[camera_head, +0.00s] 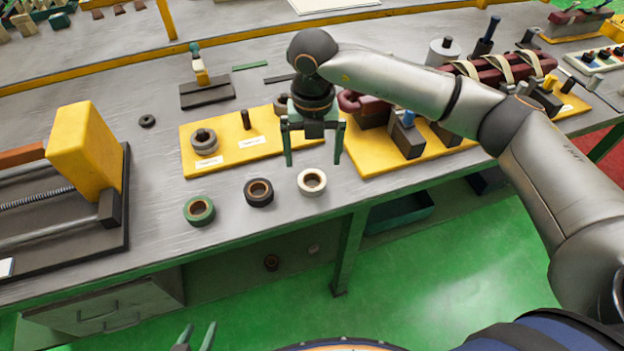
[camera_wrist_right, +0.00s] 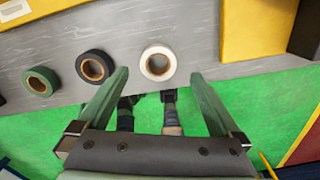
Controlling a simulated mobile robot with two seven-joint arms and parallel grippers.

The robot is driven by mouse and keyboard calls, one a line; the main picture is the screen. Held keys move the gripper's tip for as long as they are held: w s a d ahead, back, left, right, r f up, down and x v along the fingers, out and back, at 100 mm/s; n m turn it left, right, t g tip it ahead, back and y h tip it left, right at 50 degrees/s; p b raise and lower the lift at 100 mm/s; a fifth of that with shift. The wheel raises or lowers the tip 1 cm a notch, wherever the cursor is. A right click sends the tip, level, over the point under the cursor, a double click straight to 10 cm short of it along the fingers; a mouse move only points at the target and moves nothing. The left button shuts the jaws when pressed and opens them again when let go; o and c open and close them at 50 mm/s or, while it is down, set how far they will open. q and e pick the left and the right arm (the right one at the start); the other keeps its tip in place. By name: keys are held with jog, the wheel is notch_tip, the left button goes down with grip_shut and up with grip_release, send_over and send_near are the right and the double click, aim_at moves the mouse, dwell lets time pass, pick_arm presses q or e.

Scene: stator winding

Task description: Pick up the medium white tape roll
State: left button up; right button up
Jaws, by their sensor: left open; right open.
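The white tape roll (camera_head: 312,182) lies flat on the grey workbench near its front edge, at the right end of a row of three rolls. In the right wrist view the white roll (camera_wrist_right: 158,63) is ahead of and between the two fingers. My right gripper (camera_head: 314,161) is open and empty, above the bench just behind the white roll in the head view. My left gripper (camera_head: 196,338) shows only its green fingertips at the bottom edge, apart and empty, away from the bench.
A black tape roll (camera_head: 259,192) and a green tape roll (camera_head: 199,211) lie to the left of the white one. A yellow board (camera_head: 228,157) with pegs and a grey roll sits behind. A yellow-headed vise (camera_head: 85,150) stands at left. The bench's front edge is close to the rolls.

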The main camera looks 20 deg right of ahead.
aim_at(312, 176)
jog(key=shift+s+a+f+p, duration=0.1)
jog(key=shift+f+p, duration=0.15)
jog(key=shift+f, duration=1.35)
jog(key=shift+s+a+f+p, duration=0.1)
jog(key=shift+f+p, duration=0.15)
jog(key=shift+f, duration=1.3)
jog(key=shift+c, duration=0.2)
jog(key=c, duration=1.3)
jog(key=shift+r, duration=0.15)
